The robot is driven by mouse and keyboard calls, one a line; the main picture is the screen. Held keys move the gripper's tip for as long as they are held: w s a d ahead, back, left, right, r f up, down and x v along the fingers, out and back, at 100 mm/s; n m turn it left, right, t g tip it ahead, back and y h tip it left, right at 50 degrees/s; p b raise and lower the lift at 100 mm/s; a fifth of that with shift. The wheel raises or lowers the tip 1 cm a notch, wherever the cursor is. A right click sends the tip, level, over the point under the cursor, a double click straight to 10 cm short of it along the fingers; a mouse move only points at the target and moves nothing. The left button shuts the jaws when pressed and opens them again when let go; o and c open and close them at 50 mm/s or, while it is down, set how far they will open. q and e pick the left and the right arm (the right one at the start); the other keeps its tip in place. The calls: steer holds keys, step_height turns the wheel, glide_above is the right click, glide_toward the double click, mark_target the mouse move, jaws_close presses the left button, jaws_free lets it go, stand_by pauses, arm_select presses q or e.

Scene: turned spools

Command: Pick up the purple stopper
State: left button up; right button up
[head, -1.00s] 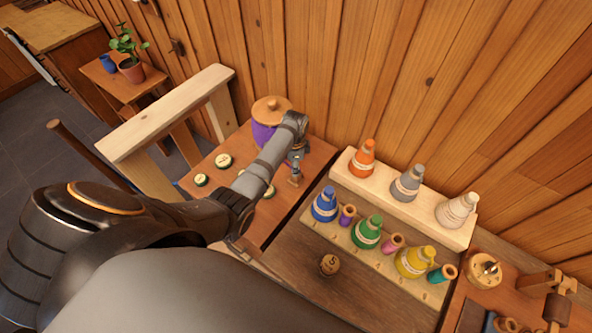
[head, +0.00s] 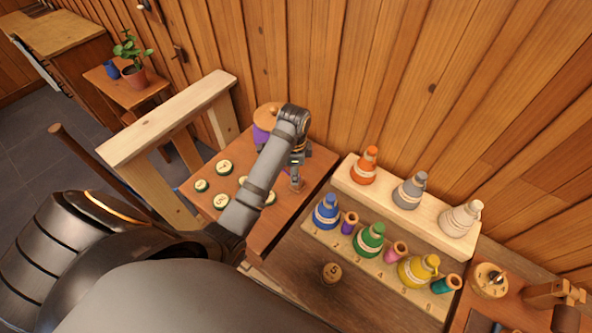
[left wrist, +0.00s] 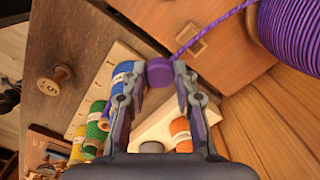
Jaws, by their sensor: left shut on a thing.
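The purple stopper (left wrist: 160,72) is a short round purple piece between the fingertips of my left gripper (left wrist: 162,80) in the left wrist view. My left gripper is shut on it. A purple cord runs from beside the stopper to a big purple spool (left wrist: 292,32) at the upper right. In the head view the left gripper (head: 296,178) points down over the wooden table, right of the purple spool (head: 262,134), which my arm partly covers. The stopper cannot be made out in the head view. My right gripper is not in view.
A pale rack (head: 410,268) holds blue, green and yellow cones and small coloured tubes. Orange, grey and white cones stand on a raised shelf (head: 395,205) behind. Several numbered discs (head: 224,167) lie on the left table. A round piece marked 5 (head: 331,272) stands in front.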

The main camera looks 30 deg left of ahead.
arm_select(q)
steer(key=s+d+r+p, duration=0.2)
steer(key=s+r+p, duration=0.1)
steer(key=s, duration=0.3)
steer(key=shift+s+d, duration=0.35)
steer(key=shift+s, duration=0.05)
